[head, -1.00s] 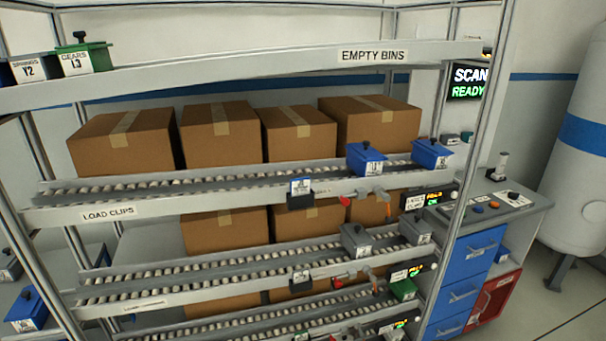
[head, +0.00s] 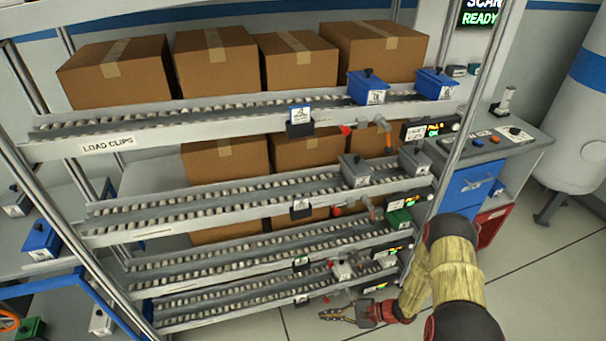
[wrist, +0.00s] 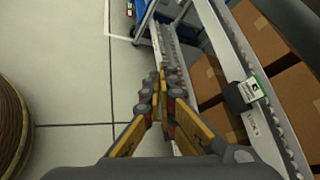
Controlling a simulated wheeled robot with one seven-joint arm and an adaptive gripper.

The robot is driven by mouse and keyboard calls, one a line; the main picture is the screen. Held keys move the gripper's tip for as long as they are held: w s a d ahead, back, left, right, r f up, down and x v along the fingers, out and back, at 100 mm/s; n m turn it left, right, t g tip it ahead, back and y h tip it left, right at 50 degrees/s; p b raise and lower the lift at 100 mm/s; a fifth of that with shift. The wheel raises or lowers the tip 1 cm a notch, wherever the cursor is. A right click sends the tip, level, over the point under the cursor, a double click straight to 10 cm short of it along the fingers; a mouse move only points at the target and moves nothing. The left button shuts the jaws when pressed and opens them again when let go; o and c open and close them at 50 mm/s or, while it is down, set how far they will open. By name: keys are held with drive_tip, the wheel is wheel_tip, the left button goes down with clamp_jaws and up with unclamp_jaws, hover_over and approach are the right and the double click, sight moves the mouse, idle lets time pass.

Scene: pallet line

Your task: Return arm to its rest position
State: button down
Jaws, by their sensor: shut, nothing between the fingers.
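My gripper (head: 336,316) shows low in the head view, in front of the lowest shelf of the flow rack (head: 110,147). Its fingers are together and empty. My arm rises from it at the lower right of the head view. In the wrist view my gripper (wrist: 162,75) has its fingertips meeting near the middle, over the floor. The rack's roller shelves run along the right side of that view, close beside the fingers. I cannot tell whether anything touches.
Blue bins (head: 368,87), grey bins (head: 355,170) and cardboard boxes (head: 117,70) fill the rack. A workstation with blue drawers (head: 472,184) and a white tank (head: 577,130) stand to the right. Pale floor (head: 540,275) is clear at the lower right. A brown round object (wrist: 12,125) stands left in the wrist view.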

drive_tip(key=s+d+r+n+t+h, duration=0.1)
drive_tip(key=s+d+r+n+h, duration=0.2)
drive_tip(key=r, duration=1.4)
drive_tip(key=s+d+r+n+t+h, duration=0.1)
drive_tip(key=s+d+r+n+h, duration=0.3)
drive_tip(key=s+r, duration=0.7)
drive_tip(key=s+d+r+n+t+h, duration=0.1)
drive_tip(key=s+d+r+n+h, duration=0.2)
drive_tip(key=r, duration=2.2)
drive_tip(key=shift+s+d+n+h+p, duration=0.2)
drive_tip(key=shift+s+n+h+p, duration=0.15)
drive_tip(key=shift+s+n+h, duration=1.4)
drive_tip(key=shift+s+r+y, duration=0.1)
drive_tip(key=shift+s+y, duration=0.15)
drive_tip(key=shift+y, duration=0.1)
